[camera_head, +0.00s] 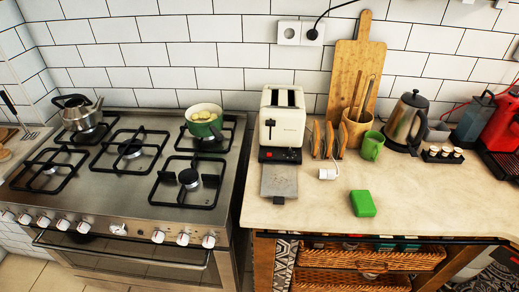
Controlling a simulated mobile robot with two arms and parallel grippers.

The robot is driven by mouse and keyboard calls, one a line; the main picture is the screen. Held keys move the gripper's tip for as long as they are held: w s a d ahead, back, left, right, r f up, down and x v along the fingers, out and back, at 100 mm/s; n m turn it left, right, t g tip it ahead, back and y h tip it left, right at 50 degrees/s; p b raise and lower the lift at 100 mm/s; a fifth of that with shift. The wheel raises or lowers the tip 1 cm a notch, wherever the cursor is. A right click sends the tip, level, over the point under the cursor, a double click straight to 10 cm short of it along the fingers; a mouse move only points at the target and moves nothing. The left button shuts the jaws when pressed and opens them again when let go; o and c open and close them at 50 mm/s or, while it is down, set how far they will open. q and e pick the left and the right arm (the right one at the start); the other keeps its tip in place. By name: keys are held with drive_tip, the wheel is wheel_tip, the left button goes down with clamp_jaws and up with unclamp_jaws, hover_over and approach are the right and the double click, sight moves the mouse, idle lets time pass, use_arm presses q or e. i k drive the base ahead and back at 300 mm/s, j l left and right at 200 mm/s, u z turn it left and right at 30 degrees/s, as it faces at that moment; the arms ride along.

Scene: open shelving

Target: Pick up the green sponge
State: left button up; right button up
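The green sponge (363,203) lies flat on the beige countertop (310,215), near its front edge and right of the middle of the view. It is a small bright green block, and nothing touches or covers it. Neither of my grippers shows in the head view.
A white toaster (281,118), a toast rack (326,140), a green mug (372,146) and a kettle (407,119) stand behind the sponge. A small white object (328,173) lies to its left. A stove (125,170) stands at left; wicker baskets (372,256) sit below.

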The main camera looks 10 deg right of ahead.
sight(362, 200)
drive_tip(key=z, duration=1.25)
